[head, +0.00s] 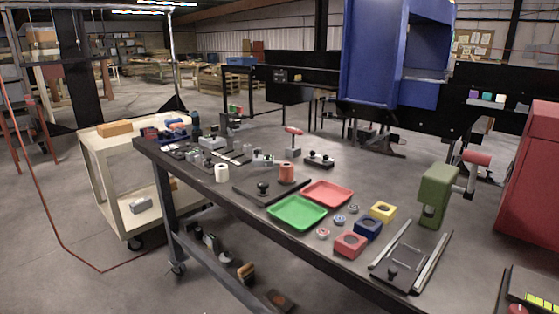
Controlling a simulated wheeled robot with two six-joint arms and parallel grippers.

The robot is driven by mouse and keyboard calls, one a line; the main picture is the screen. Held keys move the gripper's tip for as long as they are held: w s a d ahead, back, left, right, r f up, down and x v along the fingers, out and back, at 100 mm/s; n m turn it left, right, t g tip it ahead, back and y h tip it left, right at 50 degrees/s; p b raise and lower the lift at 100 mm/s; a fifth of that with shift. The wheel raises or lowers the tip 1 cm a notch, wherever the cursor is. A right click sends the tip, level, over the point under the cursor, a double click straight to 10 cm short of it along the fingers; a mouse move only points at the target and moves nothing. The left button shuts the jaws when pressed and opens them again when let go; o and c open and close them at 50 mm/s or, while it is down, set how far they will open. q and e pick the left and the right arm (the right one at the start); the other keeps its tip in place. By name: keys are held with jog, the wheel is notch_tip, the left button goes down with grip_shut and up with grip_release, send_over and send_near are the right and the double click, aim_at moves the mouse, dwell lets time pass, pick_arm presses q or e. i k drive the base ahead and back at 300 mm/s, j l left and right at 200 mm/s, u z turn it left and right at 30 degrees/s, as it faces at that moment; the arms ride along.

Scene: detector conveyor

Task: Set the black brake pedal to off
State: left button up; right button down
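Several small pedal-like items stand in a row on the floor below the dark workbench. One is a dark item with an orange-brown upper part (246,272). A flat dark item with a reddish-brown patch (280,300) lies nearer the bottom edge. A black and pale item (213,243) stands further back. They are small and partly shaded, so I cannot tell which is the black brake pedal or what position it is in. Neither of my grippers shows in the head view.
The long dark workbench (235,202) carries a green tray (297,212), a red tray (327,194), coloured blocks and a green press-like device (433,195). A cream cart (108,190) stands to the left. Open floor lies at the lower left, crossed by a red hose.

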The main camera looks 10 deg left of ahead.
aim_at(165, 270)
jog(key=i+j, duration=0.2)
jog(key=j, duration=0.3)
jog(key=i+j+z, duration=0.1)
jog(key=j, duration=0.4)
jog(key=i+j, duration=0.25)
jog(key=j, duration=0.25)
jog(key=i+j+z, duration=0.1)
jog(key=j, duration=0.4)
jog(key=i+j, duration=0.25)
jog(key=j, duration=0.3)
jog(key=i+j+z, duration=0.1)
jog(key=j, duration=0.4)
jog(key=i+j, duration=0.2)
jog(key=j, duration=0.35)
jog(key=i+j+z, duration=0.1)
jog(key=j, duration=0.45)
